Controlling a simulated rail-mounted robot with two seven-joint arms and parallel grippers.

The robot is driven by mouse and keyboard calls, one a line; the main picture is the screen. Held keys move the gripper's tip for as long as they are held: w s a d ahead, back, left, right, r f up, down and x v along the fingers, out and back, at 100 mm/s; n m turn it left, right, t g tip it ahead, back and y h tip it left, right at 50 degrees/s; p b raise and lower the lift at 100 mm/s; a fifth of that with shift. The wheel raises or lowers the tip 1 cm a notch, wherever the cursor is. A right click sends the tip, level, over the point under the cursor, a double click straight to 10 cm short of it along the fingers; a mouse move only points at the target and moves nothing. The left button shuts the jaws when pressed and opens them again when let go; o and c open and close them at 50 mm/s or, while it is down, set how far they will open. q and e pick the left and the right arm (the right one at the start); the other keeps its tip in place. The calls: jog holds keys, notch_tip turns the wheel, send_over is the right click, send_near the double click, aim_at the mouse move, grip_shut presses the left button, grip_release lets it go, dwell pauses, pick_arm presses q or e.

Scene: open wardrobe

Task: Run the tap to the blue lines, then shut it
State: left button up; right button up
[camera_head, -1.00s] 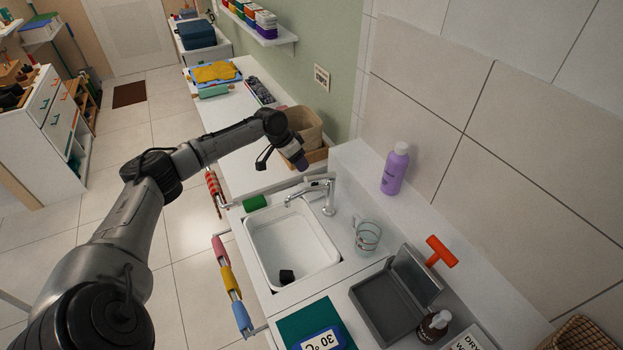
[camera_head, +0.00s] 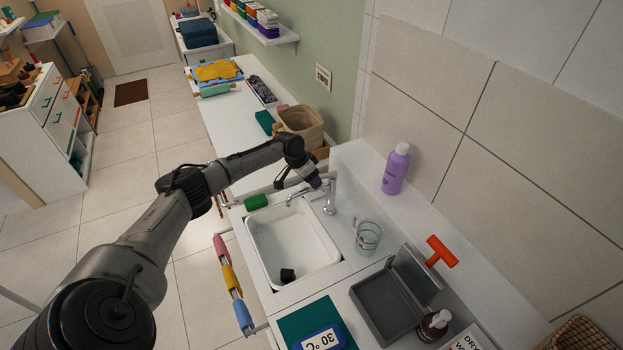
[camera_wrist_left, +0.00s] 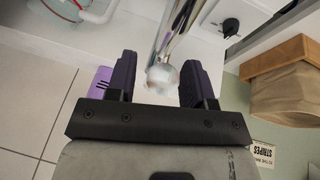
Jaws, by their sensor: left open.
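The chrome tap (camera_head: 329,202) stands at the back edge of the white basin (camera_head: 318,268), its spout over the basin. It also shows in the wrist view (camera_wrist_left: 177,40). My left gripper (camera_head: 316,184) is at the top of the tap. In the wrist view the left gripper (camera_wrist_left: 158,78) is open, with a rounded, shiny end of the tap between its two dark fingers; I cannot tell whether they touch it. A small black object (camera_head: 287,275) lies in the basin. I make out no blue lines and no running water. My right gripper is not in view.
A clear glass jug (camera_head: 367,237) stands right of the basin. A purple bottle (camera_head: 396,168) stands by the wall. A green roll (camera_head: 256,202) lies at the basin's far left corner. An open grey case (camera_head: 385,310) is in front. A brown basket (camera_head: 302,124) stands behind the tap.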

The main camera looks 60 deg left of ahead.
pick_arm(q)
jog(key=shift+c, duration=0.4)
grip_shut()
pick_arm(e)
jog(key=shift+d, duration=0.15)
pick_arm(q)
jog(key=shift+w, duration=0.1)
